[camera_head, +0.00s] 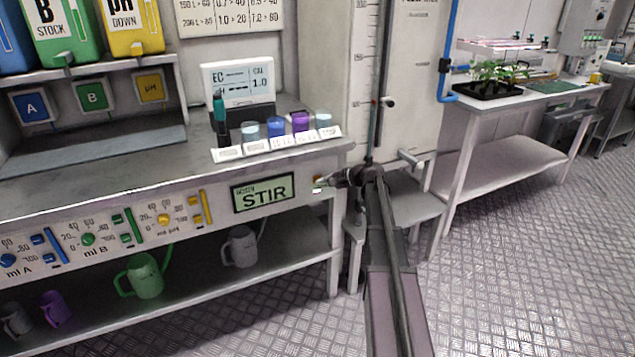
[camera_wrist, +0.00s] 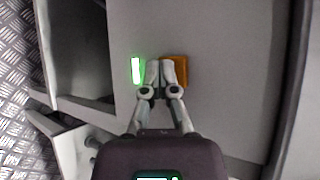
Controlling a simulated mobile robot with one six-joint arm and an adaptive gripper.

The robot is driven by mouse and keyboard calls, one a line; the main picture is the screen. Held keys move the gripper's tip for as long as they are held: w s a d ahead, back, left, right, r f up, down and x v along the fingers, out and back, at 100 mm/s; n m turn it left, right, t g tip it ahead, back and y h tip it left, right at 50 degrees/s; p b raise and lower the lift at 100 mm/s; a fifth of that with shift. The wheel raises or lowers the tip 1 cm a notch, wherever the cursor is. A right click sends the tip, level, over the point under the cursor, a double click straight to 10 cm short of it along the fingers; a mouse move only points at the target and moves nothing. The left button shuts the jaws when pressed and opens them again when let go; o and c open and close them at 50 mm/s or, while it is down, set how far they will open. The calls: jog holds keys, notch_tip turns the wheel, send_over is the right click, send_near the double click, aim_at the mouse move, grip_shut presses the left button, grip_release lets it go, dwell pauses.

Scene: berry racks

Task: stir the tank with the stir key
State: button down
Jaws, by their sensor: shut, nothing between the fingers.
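The stir key is an orange square plate (camera_wrist: 181,70) on a pale panel in the wrist view, partly hidden behind my fingertips. A bright green lit bar (camera_wrist: 135,70) is just left of it. My gripper (camera_wrist: 167,64) is shut and empty, its fingertips over the key; I cannot tell whether they press it. In the head view my gripper (camera_head: 325,181) reaches the right end of the bench front, beside a green display (camera_head: 263,194) reading STIR. The tall white tank (camera_head: 418,85) with a level scale stands behind my arm.
The bench front carries dosing knobs and sliders (camera_head: 88,239). On the bench stand an EC meter (camera_head: 238,83) and small coloured cups (camera_head: 300,122). Jugs (camera_head: 145,275) are on the shelf below. A plant table (camera_head: 530,98) and open metal floor lie at the right.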

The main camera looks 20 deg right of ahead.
jog(key=shift+s, duration=0.85)
jog(key=shift+s, duration=0.1)
jog(key=shift+s+d, duration=0.15)
jog(key=shift+s, duration=2.3)
